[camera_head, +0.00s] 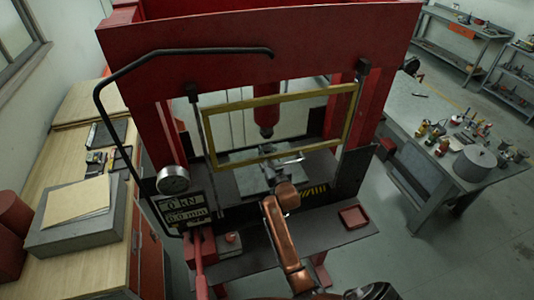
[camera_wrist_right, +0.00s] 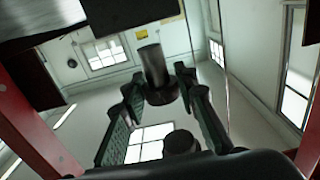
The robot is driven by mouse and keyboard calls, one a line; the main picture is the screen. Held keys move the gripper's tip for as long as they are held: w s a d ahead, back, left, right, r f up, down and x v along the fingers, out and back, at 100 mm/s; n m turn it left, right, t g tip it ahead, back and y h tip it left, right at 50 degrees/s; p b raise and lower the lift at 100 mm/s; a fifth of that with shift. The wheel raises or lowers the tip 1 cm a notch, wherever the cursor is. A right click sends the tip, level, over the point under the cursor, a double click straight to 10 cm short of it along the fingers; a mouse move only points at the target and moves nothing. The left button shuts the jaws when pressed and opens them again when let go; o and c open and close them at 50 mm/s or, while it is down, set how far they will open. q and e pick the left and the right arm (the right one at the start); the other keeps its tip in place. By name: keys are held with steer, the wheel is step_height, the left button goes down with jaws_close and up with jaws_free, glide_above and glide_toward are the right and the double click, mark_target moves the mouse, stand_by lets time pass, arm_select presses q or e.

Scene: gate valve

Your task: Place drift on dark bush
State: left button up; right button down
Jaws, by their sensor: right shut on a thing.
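My right gripper (camera_wrist_right: 160,88) is shut on the drift (camera_wrist_right: 153,62), a dark grey cylinder with a wider collar, which shows between the two fingers in the right wrist view. In the head view my copper-coloured right arm reaches up from the bottom into the red press, and the right gripper (camera_head: 270,172) is over the press bed, below the ram. The drift is too small to make out clearly there. I cannot pick out the dark bush for certain; the arm and gripper hide part of the bed. My left gripper is not in view.
The red press frame (camera_head: 250,35) surrounds the work area. A yellow guard frame (camera_head: 285,97) stands in front of the ram (camera_head: 267,112). A red tray (camera_head: 353,216) lies at the bed's right. A bench (camera_head: 85,272) stands left, a tool table (camera_head: 425,125) right.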

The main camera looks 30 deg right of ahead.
steer(key=shift+f, duration=0.9)
steer(key=shift+f, duration=0.1)
steer(key=c, duration=1.5)
jaws_free()
steer(key=shift+f, duration=0.1)
steer(key=shift+r, duration=0.25)
steer(key=b+v, duration=0.2)
steer(key=v, duration=0.8)
steer(key=shift+s+f, duration=0.15)
steer(key=shift+s, duration=0.15)
steer(key=shift+v, duration=0.8)
